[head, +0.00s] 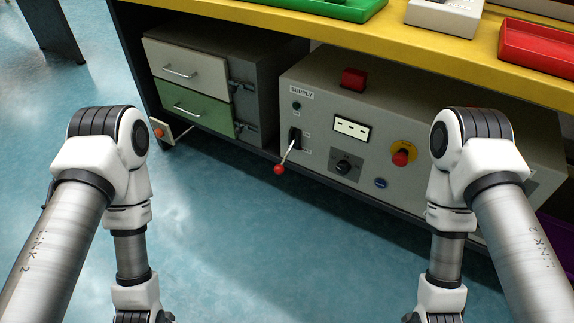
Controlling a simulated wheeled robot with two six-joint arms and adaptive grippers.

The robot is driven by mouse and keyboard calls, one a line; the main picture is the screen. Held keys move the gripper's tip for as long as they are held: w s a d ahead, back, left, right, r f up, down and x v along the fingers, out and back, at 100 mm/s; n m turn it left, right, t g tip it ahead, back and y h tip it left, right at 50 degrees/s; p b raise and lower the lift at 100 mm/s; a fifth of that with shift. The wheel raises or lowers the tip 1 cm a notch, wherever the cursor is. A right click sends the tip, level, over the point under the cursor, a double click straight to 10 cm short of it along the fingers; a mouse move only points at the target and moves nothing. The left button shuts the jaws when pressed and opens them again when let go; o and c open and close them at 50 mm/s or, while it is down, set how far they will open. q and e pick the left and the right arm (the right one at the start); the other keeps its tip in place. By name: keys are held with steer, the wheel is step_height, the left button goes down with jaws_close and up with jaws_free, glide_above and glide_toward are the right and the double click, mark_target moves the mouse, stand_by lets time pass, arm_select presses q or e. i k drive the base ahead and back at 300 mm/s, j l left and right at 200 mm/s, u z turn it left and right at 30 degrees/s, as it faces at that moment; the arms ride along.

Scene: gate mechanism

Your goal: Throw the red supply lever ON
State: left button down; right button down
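The red supply lever (279,169) is a metal rod with a red ball on its end. It sticks out of a dark slot on the front of a beige supply box (317,130) and slants down and toward me. The word SUPPLY is printed above the slot, with a small dark green round fitting between. My two arms hang at the left and right of the view, both well apart from the lever. My grippers are below the bottom edge and cannot be made out.
The box also carries a red block (353,79), a meter (351,128), a dark knob (343,167) and a red button on yellow (400,157). A drawer cabinet (190,72) stands to its left. A yellow bench top (400,45) overhangs them. The blue floor in front is clear.

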mark_target(279, 170)
steer(key=i+j+z, duration=0.1)
steer(key=j+z, duration=0.15)
steer(key=z, duration=0.2)
steer(key=j+z, duration=0.4)
steer(key=i+j+z, duration=0.1)
steer(key=j+z, duration=0.15)
steer(key=z, duration=0.2)
steer(key=j+z, duration=0.1)
steer(key=j, duration=0.5)
steer(key=k+j+z, duration=0.1)
steer(key=j, duration=0.55)
steer(key=j+z, duration=0.1)
steer(key=j, duration=0.5)
steer(key=i+l, duration=0.15)
steer(key=l, duration=0.15)
steer(key=i+l, duration=0.1)
steer(key=l, duration=0.15)
